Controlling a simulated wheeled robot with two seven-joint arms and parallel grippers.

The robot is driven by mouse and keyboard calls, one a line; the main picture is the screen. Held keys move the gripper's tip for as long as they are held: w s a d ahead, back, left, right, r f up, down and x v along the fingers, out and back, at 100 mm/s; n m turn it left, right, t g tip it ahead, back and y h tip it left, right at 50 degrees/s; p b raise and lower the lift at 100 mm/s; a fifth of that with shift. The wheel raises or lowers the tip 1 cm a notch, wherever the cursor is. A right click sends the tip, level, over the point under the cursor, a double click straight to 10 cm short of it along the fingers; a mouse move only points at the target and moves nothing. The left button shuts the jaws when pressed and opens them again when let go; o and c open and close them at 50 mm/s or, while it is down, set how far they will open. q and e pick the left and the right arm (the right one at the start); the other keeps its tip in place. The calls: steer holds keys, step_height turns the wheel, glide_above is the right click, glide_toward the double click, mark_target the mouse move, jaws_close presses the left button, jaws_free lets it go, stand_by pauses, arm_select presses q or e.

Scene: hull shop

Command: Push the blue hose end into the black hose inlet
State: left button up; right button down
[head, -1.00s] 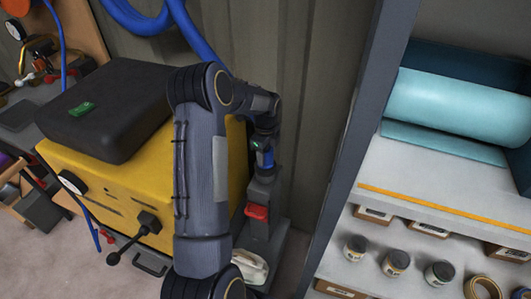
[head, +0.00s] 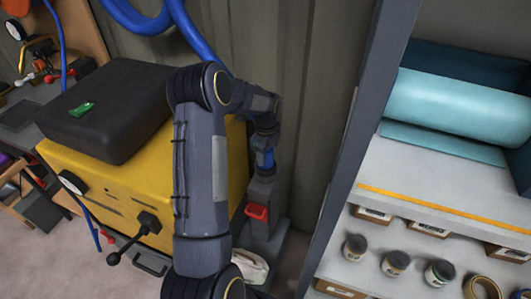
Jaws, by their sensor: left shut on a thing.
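My left gripper (head: 265,148) points down behind the yellow machine's right side, and is shut on the blue hose end (head: 265,159). My right gripper is not in view.
The yellow machine (head: 130,195) with a black lid (head: 110,120) stands left of my arm. Blue hose (head: 197,40) hangs along the ribbed wall. A grey shelf post (head: 355,150) rises close on the right, beside shelves with jars (head: 396,263) and a teal roll (head: 460,105).

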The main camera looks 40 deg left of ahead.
arm_select(q)
steer(key=shift+f+b, duration=0.4)
steer(key=shift+f, duration=0.2)
steer(key=o, duration=1)
steer(key=shift+r, duration=3.9)
steer(key=shift+r+p, duration=0.1)
steer(key=shift+p, duration=0.2)
